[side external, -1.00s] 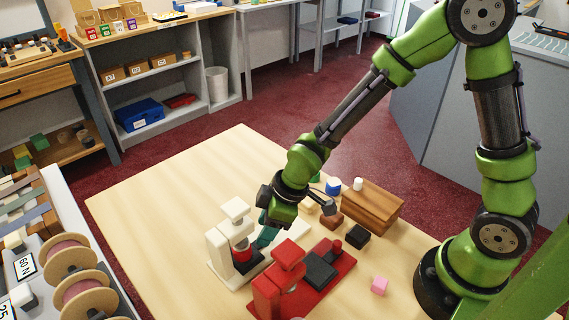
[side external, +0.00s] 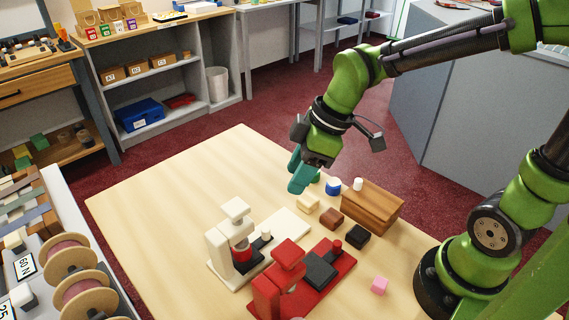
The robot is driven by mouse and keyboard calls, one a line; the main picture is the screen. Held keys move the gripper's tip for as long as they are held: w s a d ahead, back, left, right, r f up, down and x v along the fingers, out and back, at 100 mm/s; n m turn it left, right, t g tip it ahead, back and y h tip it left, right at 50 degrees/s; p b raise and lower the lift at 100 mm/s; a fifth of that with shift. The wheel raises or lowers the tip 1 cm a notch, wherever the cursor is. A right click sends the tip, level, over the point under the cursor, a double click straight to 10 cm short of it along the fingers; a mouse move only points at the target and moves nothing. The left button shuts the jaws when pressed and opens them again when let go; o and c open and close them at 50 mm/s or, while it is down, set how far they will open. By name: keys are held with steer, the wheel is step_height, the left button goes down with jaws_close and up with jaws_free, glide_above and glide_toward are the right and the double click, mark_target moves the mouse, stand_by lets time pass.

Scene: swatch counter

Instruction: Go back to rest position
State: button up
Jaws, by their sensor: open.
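My gripper (side external: 297,186) hangs in the air above the far part of the light wooden table (side external: 170,215). Its teal fingers point down and hold nothing that I can see. My gripper is apart from both devices.
A brown wooden box (side external: 372,208) bears a small white cylinder. Near it lie a cream block (side external: 307,203), a brown block (side external: 331,218), a black block (side external: 357,236) and a blue piece (side external: 333,186). A pink block (side external: 379,286) lies at front right. The table's left part is clear.

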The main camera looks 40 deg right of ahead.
steer(key=shift+r, duration=0.15)
steer(key=s+d+r+m+t, duration=0.2)
steer(key=s+d+m, duration=0.1)
steer(key=d+m, duration=0.2)
steer(key=s+d+r+m+t+h, duration=0.1)
steer(key=s+d+r+m+t, duration=0.1)
steer(key=m, duration=0.6)
steer(key=s+d+r, duration=0.1)
steer(key=s+d, duration=0.1)
steer(key=d, duration=0.1)
steer(key=shift+s+d+r, duration=0.15)
steer(key=shift+s+r, duration=0.15)
steer(key=shift+r, duration=0.05)
